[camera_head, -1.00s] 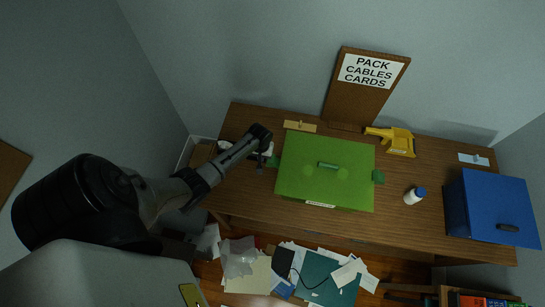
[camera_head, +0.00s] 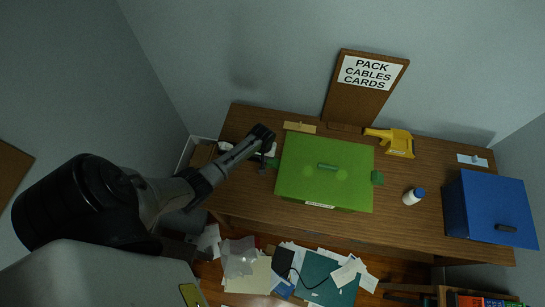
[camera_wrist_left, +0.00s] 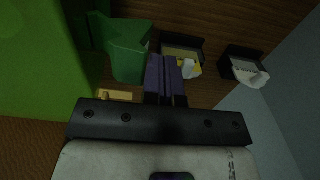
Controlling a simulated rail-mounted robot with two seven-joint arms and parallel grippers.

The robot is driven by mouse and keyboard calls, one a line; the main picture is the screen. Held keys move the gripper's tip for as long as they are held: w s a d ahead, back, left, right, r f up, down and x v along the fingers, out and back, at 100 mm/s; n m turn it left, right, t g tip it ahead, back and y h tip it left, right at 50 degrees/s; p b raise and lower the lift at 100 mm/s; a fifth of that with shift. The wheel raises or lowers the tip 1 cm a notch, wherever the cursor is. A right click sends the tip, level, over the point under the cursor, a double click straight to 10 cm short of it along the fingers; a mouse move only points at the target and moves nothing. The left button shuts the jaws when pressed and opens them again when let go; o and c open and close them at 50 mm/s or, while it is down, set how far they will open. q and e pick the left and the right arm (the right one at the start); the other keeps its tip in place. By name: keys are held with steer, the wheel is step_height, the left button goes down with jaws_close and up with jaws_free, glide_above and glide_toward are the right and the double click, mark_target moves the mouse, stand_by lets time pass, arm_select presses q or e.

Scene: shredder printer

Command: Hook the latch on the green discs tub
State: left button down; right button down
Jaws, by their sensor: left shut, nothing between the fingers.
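The green discs tub (camera_head: 322,190) stands on the desk with its green lid on and a small handle on top. A green latch tab (camera_head: 377,178) sticks out at its right side. Another green latch (camera_head: 273,163) is at its left side, and it shows large in the left wrist view (camera_wrist_left: 130,48), standing out from the tub wall. My left gripper (camera_head: 264,166) is at the tub's left side, close beside this latch. Its fingers (camera_wrist_left: 166,78) are shut and empty; whether they touch the latch I cannot tell. My right gripper is not in view.
A blue box (camera_head: 490,208) stands at the right of the desk. A sign board (camera_head: 365,88) stands behind. Papers litter the floor in front.

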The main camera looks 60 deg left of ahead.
arm_select(q)
steer(key=shift+w+d+r+p, duration=0.55)
steer(key=shift+r+p, duration=0.1)
steer(key=shift+r, duration=0.1)
steer(key=shift+f, duration=0.1)
steer(key=shift+s, duration=0.1)
steer(key=shift+s+a+r+p, duration=1)
steer(key=shift+a+r+p, duration=0.1)
steer(key=shift+p, duration=0.55)
steer(key=shift+f, duration=0.1)
